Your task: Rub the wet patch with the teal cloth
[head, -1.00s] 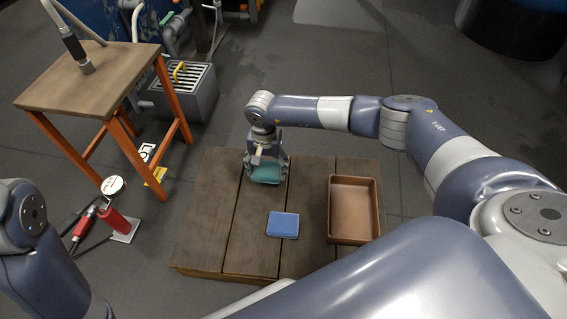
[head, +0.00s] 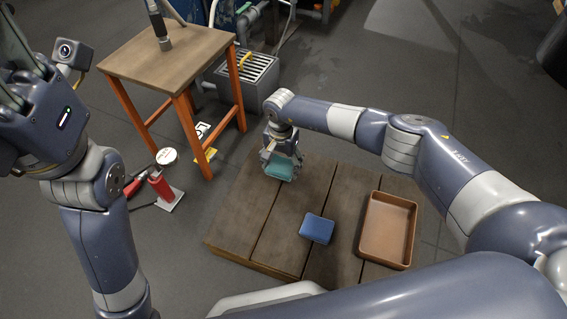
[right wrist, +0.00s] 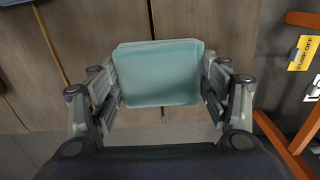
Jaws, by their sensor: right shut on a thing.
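The teal cloth (head: 278,171) is a folded pad held between the fingers of my right gripper (head: 281,158), over the far end of the wooden platform (head: 262,215). In the right wrist view the cloth (right wrist: 158,72) sits between both fingers, with the platform boards behind it. I cannot tell whether it touches the boards. I cannot make out a wet patch on the platform; the cloth and gripper hide part of the boards. My left gripper (head: 14,75) is raised at the left edge, partly cut off, and its opening is unclear.
A blue pad (head: 317,229) and an empty brown tray (head: 369,247) are on the platform. An orange-legged table (head: 165,60) stands at the back left, beside a grey slatted box (head: 247,85). A red cylinder (head: 160,185) stands on the floor left of the platform.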

